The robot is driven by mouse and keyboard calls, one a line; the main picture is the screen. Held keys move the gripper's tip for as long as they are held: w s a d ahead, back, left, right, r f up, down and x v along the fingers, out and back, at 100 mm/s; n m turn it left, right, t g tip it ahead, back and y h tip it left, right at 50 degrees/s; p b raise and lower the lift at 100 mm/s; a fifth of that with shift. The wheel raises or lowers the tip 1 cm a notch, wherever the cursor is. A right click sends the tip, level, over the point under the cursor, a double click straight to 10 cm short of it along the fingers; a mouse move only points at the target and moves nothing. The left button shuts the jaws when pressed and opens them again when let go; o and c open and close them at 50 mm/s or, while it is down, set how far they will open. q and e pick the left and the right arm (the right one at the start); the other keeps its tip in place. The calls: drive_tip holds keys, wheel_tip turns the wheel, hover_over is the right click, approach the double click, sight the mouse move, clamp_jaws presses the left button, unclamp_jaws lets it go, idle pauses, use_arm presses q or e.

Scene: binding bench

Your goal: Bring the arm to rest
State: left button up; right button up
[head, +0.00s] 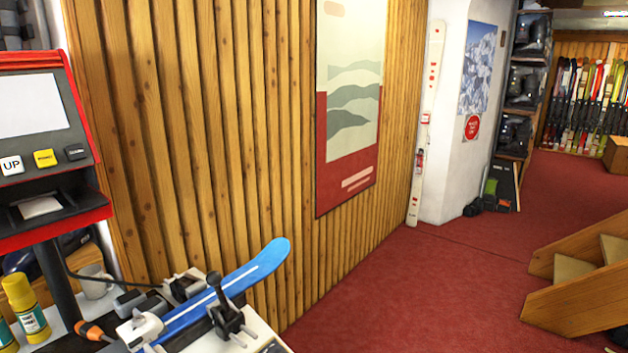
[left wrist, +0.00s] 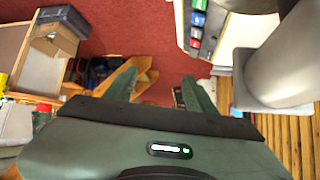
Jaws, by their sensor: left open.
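My left gripper (left wrist: 160,88) shows in the left wrist view, with its dark green body across the bottom and its two fingers apart. The gripper is clear of the bench things in that view. Neither gripper shows in the head view, and my right arm is in neither view.
In the head view, a blue ski (head: 230,292) lies clamped on the bench at lower left. A red machine (head: 45,145), a mug (head: 95,281) and a yellow-capped bottle (head: 25,305) stand beside it. Wooden steps (head: 580,270) are at right. Red carpet between is clear.

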use_arm(q)
drive_tip(key=s+d+f+n+g+y, duration=0.1)
drive_tip(key=s+d+f+n+y, duration=0.25)
drive_tip(key=s+f, duration=0.65)
drive_tip(key=s+a+f+n+g+y, duration=0.1)
drive_tip(key=s+a+f+n+y, duration=0.15)
drive_tip(key=s, duration=0.25)
drive_tip(key=s+a+f+n+y, duration=0.1)
drive_tip(key=s+f+n, duration=0.2)
drive_tip(key=s, duration=0.2)
wheel_tip(320, 180, down, 26)
drive_tip(key=s+g, duration=0.2)
drive_tip(key=s+a+f+g+y, duration=0.1)
drive_tip(key=s+a+f, duration=0.2)
drive_tip(key=s+f, duration=1.3)
drive_tip(key=shift+s+m, duration=0.3)
drive_tip(key=shift+s, duration=0.05)
